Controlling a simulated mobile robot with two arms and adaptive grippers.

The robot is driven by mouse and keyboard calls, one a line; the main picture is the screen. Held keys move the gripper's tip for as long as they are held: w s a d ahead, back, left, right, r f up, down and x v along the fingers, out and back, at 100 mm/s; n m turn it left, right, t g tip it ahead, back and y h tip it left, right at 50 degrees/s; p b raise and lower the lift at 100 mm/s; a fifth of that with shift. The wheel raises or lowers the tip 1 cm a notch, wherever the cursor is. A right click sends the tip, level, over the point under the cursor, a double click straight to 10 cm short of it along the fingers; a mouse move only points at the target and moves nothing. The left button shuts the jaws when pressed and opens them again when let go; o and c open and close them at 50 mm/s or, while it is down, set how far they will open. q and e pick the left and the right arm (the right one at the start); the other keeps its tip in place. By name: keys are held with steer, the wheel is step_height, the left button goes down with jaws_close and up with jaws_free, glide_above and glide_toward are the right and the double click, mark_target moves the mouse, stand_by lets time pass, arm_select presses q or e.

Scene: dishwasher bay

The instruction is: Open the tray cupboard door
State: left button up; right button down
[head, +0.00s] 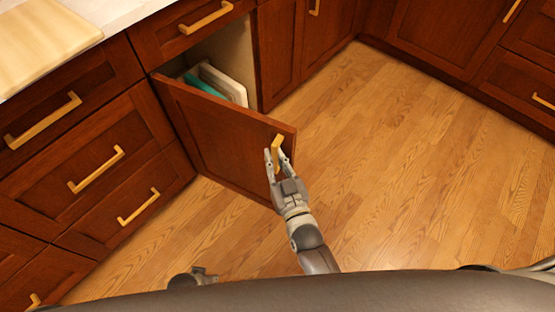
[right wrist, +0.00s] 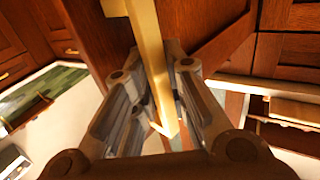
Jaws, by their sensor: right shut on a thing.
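The tray cupboard door (head: 215,135) is brown wood and stands partly open, swung out from the cabinet front. Trays (head: 222,84), one white and one teal, stand on edge inside the opening. My right gripper (head: 274,157) is shut on the door's gold bar handle (head: 278,142), near the door's free edge. In the right wrist view the handle (right wrist: 148,50) passes between the two fingers of the gripper (right wrist: 158,95). A small dark part at the bottom of the head view looks like my left gripper (head: 192,278); its fingers cannot be made out.
Drawers with gold handles (head: 96,170) line the left side, under a pale counter (head: 105,12). More closed cabinets (head: 430,35) run along the back and right. The wooden floor (head: 400,150) right of the door is clear.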

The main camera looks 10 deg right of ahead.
stand_by(0.4)
steer(key=c, duration=1.4)
jaws_free()
steer(key=shift+c, duration=0.2)
steer(key=v, duration=1.2)
